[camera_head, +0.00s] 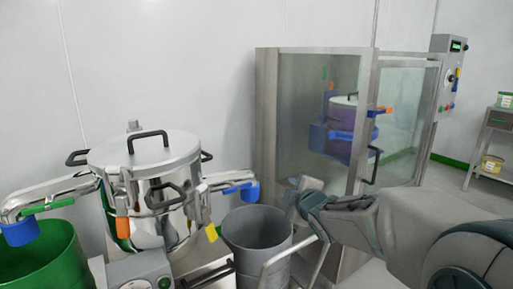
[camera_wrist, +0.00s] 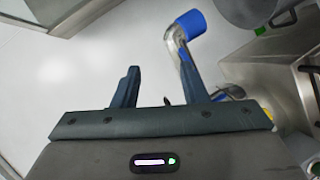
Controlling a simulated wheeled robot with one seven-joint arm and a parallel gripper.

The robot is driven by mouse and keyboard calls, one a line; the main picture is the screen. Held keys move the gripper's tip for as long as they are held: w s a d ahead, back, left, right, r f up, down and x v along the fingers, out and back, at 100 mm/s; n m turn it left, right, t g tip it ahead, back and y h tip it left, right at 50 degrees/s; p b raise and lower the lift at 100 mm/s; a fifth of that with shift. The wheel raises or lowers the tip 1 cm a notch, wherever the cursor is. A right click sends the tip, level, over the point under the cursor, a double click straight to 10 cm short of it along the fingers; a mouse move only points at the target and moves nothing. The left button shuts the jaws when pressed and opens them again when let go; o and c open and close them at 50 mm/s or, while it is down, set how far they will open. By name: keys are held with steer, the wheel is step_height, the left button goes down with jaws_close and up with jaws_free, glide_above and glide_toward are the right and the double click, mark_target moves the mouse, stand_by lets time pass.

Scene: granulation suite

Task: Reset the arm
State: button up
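My gripper (camera_wrist: 160,72) shows in the wrist view with its two dark fingers standing apart. It is open, and nothing is held between the fingers. A pale surface lies beyond it. In the head view my arm (camera_head: 405,232) reaches in from the right, in front of the glass cabinet. I cannot make out the fingers there.
A lidded steel vessel (camera_head: 152,185) with blue-ended side pipes stands at left. A green bin (camera_head: 45,262) and a grey bin (camera_head: 257,232) stand beside it. A glass-walled cabinet (camera_head: 315,115) stands behind my arm. A small table (camera_head: 497,119) is at far right.

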steer(key=s+d+r+m+g+h+p, duration=0.4)
steer(key=s+d+r+m+g+p, duration=0.25)
steer(key=s+r+m+p, duration=0.55)
steer(key=s+r+m+g+p, duration=0.2)
steer(key=s+p, duration=0.5)
steer(key=s, duration=0.1)
steer(key=s+r+m+g+p, duration=0.2)
steer(key=s+g+p, duration=0.1)
steer(key=s+p, duration=0.4)
steer(key=s, duration=0.2)
steer(key=shift+s+a+r+p, duration=0.3)
steer(key=shift+a+r, duration=0.1)
steer(key=shift+a, duration=0.15)
